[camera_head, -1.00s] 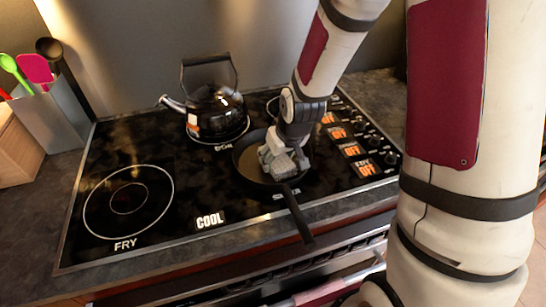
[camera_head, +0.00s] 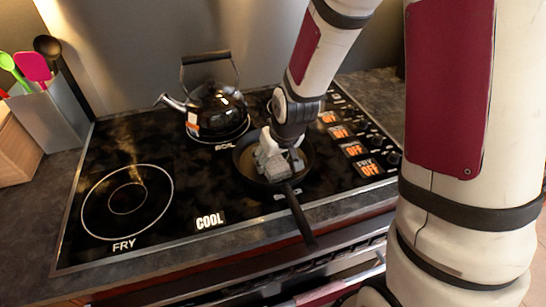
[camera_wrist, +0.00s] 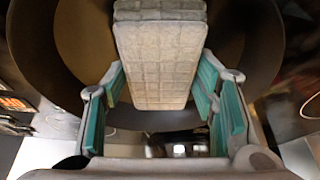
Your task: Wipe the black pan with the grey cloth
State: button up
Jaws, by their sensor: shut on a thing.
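The black pan (camera_head: 246,172) sits on the front right part of the cooktop, its handle pointing towards the front edge. It fills the back of the wrist view (camera_wrist: 262,45). The grey cloth (camera_head: 279,168) is a folded, quilted block within the pan's rim. In the wrist view the cloth (camera_wrist: 160,55) stands out between the teal finger pads. My gripper (camera_head: 272,152) points down over the pan and is shut on the cloth; it also shows in the wrist view (camera_wrist: 162,92). Whether the cloth touches the pan floor is hard to tell.
A black kettle (camera_head: 215,108) stands on the burner behind the pan. A utensil holder (camera_head: 50,118) stands at the back left, beside a wooden block (camera_head: 15,150). Knobs and labels line the cooktop's right side. The front left burner (camera_head: 127,198) is bare.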

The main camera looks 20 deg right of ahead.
jog(key=shift+d+f, duration=0.1)
jog(key=shift+d, duration=1.1)
jog(key=shift+a+b, duration=0.35)
jog(key=shift+a, duration=1.05)
jog(key=shift+d, duration=1.4)
jog(key=shift+s, duration=0.1)
jog(key=shift+p, duration=0.3)
